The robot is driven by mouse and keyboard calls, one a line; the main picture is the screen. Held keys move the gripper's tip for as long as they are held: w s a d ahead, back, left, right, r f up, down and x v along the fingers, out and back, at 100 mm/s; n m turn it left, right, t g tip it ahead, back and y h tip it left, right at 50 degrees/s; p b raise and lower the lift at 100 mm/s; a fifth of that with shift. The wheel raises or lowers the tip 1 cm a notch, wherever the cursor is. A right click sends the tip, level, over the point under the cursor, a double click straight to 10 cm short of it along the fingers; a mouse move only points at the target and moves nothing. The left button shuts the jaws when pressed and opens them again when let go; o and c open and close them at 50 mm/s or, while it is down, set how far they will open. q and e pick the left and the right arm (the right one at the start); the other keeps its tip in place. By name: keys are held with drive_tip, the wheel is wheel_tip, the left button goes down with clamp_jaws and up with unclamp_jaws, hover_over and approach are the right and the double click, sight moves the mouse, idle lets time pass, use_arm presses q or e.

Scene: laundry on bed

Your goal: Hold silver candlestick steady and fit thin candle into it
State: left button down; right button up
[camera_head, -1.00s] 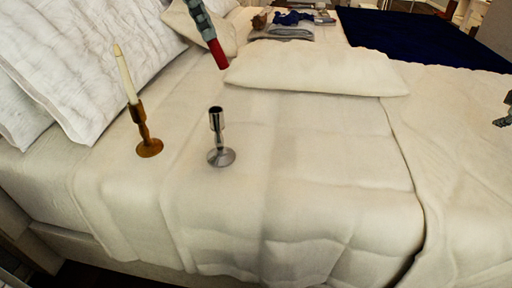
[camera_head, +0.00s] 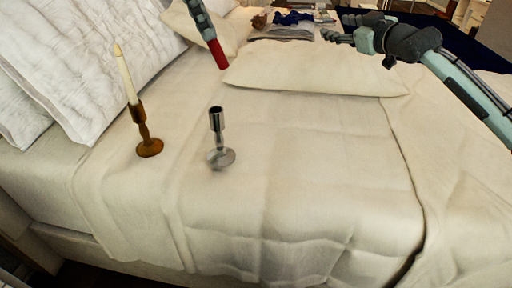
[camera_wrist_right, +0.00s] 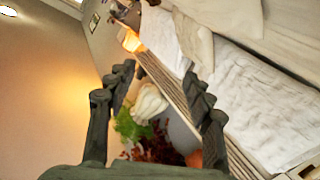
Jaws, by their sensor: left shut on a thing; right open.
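The silver candlestick (camera_head: 217,132) stands on the bed cover near the middle of the head view, with its cup open and empty. My left gripper (camera_head: 207,32) is above it at the top, shut on a short red rod-like thing (camera_head: 219,56) that looks like the thin candle. The red end points down and is well clear of the candlestick. Most of what the gripper holds is hidden. My right gripper (camera_head: 335,28) is at the upper right, over the far end of the bed. It is open and empty, with both fingers apart in the right wrist view (camera_wrist_right: 158,75).
A brown candlestick (camera_head: 146,138) with a white candle (camera_head: 125,74) stands left of the silver one. White pillows (camera_head: 90,60) are at the left, a cream cushion (camera_head: 315,70) behind. Folded clothes (camera_head: 290,20) lie at the back. The bed to the right is clear.

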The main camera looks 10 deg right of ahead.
drive_tip(key=s+a+f+n+g+y, duration=0.1)
drive_tip(key=s+a+f+y, duration=0.4)
drive_tip(key=a+f, duration=0.6)
drive_tip(key=g+y, duration=0.1)
drive_tip(key=y, duration=0.1)
approach(222, 128)
drive_tip(key=w, duration=0.2)
drive_tip(key=w+d, duration=0.1)
drive_tip(key=w, duration=0.1)
drive_tip(key=w+d, duration=0.1)
drive_tip(key=w, duration=0.1)
drive_tip(key=shift+w+d+f, duration=0.2)
drive_tip(key=shift+w, duration=0.1)
drive_tip(key=shift+m, duration=0.3)
drive_tip(key=s, duration=0.2)
drive_tip(key=s+a, duration=0.2)
drive_tip(key=s, duration=0.1)
drive_tip(key=shift+s, duration=0.35)
drive_tip(key=shift+s+a, duration=0.1)
drive_tip(key=shift+s, duration=0.4)
drive_tip(key=x, duration=1.2)
drive_tip(key=shift+r, duration=0.25)
clamp_jaws()
